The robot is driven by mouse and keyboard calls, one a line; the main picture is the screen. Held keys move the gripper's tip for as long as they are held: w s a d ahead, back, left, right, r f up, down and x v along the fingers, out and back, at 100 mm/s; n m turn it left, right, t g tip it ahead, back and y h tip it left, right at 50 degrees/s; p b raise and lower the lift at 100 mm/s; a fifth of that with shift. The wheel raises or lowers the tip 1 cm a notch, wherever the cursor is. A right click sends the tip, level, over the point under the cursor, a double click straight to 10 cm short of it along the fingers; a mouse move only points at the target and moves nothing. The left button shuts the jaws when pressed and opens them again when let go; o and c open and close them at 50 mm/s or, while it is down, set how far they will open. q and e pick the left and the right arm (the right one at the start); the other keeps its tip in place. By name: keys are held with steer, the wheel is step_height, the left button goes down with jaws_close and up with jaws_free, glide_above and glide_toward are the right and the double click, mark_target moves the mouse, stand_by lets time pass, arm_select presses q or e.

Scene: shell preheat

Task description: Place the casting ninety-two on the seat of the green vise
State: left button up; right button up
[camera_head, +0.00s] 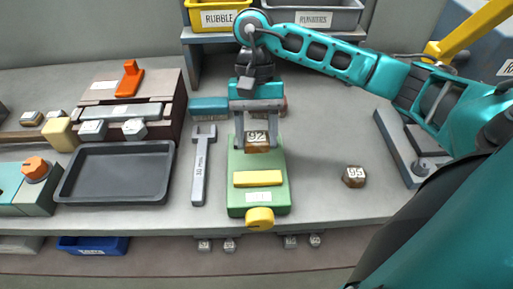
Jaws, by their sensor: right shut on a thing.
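The green vise (239,202) stands on the bench in the middle of the head view, with a yellow bar (258,179) across it and a yellow knob (260,218) at its front. Casting ninety-two (257,137), brown with a pale label reading 92, is between the fingers of my right gripper (256,142). The gripper is shut on it, at the far end of the vise. I cannot tell whether the casting touches the seat, which is partly hidden by the gripper and casting. My left gripper is out of view.
A casting marked with a number, seemingly 95 (353,176), lies right of the vise. A grey wrench (203,165) and an empty dark tray (116,173) lie to the left. Rubble (219,18) and runners (316,17) bins stand on the back shelf. Bench between vise and that casting is clear.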

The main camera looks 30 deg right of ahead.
mark_target(256, 161)
steer(key=shift+f, duration=2.45)
steer(key=shift+f, duration=0.1)
steer(key=shift+f+b, duration=0.1)
steer(key=shift+b, duration=0.2)
steer(key=o, duration=1.2)
steer(key=shift+r, duration=0.2)
steer(key=v, duration=1.2)
